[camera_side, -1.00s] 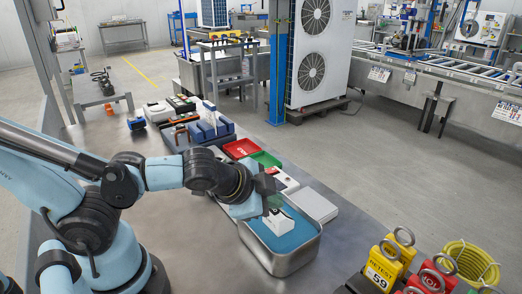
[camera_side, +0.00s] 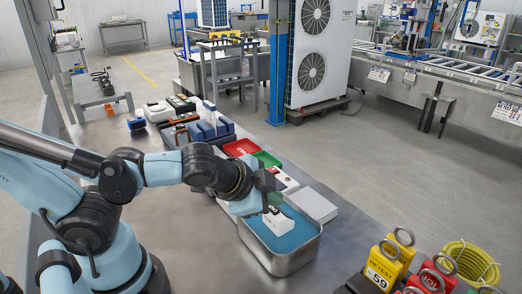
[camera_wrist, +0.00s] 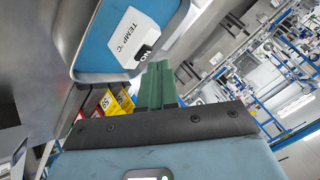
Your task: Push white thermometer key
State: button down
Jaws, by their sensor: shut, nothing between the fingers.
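My gripper (camera_wrist: 157,68) has green fingers that are together and empty. The fingertips reach close to the thermometer's display edge in the picture; I cannot tell whether they touch. In the side view, my gripper (camera_side: 272,197) hangs just above the thermometer and partly covers it. The key cannot be made out.
Red (camera_side: 242,148) and green (camera_side: 266,159) trays lie farther back. The bench left of the bath is bare.

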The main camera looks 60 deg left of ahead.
jog(key=shift+r, duration=0.1)
jog(key=shift+r, duration=2.95)
jog(key=a+f+n+g+h, duration=0.1)
jog(key=a+f+n+g, duration=0.1)
jog(key=a+f+n, duration=0.2)
jog(key=shift+s+a+n, duration=0.45)
jog(key=shift+a+n, duration=0.2)
jog(key=shift+n, duration=1.25)
